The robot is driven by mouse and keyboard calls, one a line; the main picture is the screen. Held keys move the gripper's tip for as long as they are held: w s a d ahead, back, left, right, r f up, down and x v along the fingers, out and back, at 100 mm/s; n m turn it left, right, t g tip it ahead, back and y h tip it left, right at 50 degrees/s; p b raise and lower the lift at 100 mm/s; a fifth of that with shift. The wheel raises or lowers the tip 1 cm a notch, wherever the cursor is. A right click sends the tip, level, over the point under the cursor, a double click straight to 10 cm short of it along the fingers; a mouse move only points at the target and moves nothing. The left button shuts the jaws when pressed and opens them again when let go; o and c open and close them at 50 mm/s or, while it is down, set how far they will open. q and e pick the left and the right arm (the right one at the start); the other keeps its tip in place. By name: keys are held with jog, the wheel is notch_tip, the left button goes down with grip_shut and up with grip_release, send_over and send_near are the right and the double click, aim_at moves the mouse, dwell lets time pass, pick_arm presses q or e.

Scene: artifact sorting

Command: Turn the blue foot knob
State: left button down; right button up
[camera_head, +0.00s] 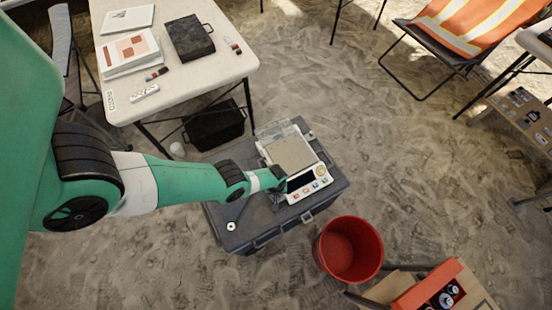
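A white balance-like device (293,154) with a flat pan, a clear raised cover, a dark display and small coloured buttons stands on a grey case (262,232). I cannot make out a blue foot knob; it is too small or hidden by my arm. My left arm reaches in from the left, and its gripper (278,197) is at the device's front left corner, low beside the display. The fingers are small and dark, so I cannot tell whether they are open or touching anything. My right gripper is not in view.
A small white ring-shaped item (231,227) lies on the grey case's front left. A red bucket (348,249) stands right of the case, near a red box with gauges (441,296). A white table (190,76) with papers and a black case is behind. Sandy floor is open to the right.

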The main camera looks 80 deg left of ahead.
pick_arm(q)
jog(key=m, duration=0.6)
jog(key=shift+m+b, duration=0.35)
jog(key=shift+m, duration=0.05)
jog(key=m, duration=0.6)
jog(key=shift+m, duration=0.3)
jog(key=c, duration=0.5)
grip_release()
notch_tip(320, 180, up, 12)
jog(key=p, duration=1.1)
jog(key=shift+f, duration=0.2)
